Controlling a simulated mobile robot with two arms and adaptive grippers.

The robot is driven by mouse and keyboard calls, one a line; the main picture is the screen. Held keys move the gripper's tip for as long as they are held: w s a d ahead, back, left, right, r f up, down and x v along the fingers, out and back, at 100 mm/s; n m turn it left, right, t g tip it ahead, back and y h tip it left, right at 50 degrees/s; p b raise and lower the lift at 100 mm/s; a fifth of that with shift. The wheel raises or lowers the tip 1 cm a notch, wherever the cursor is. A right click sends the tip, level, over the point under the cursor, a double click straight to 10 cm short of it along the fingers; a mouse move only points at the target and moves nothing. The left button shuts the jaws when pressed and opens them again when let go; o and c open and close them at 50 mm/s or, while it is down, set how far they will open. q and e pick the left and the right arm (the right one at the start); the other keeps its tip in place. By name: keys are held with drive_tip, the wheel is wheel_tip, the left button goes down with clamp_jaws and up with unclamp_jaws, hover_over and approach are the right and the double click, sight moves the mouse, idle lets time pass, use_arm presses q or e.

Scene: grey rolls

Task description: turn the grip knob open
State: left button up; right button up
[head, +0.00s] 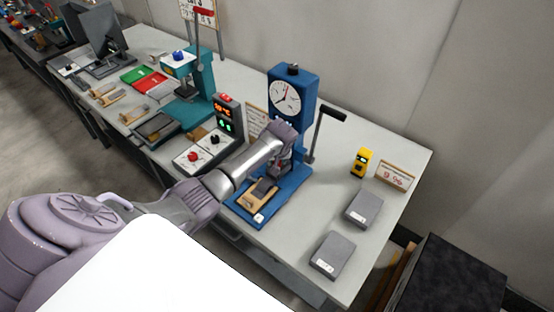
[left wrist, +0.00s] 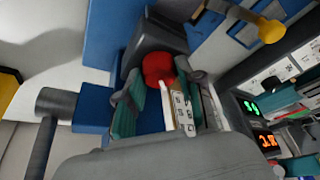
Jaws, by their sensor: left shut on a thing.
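A blue test stand (head: 292,85) with a round white dial stands on the grey bench. My left gripper (head: 284,162) reaches in front of its column, above the blue base. In the left wrist view a round red knob (left wrist: 158,67) sits on a dark block (left wrist: 155,35) of the stand. My left gripper (left wrist: 157,98) has its teal-padded fingers on either side of the knob and is shut on it. My gripper and arm hide the knob in the head view. My right gripper is not in view.
A black crank handle (head: 328,114) sticks out right of the stand. A control box (head: 228,116) with lit displays stands left of it. A yellow device (head: 361,161), a small sign (head: 395,176) and two grey boxes (head: 363,208) (head: 332,254) are on the right of the bench.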

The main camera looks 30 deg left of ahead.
use_arm(q)
drive_tip(key=o, duration=1.2)
drive_tip(key=shift+c, duration=0.2)
drive_tip(key=v, duration=1.2)
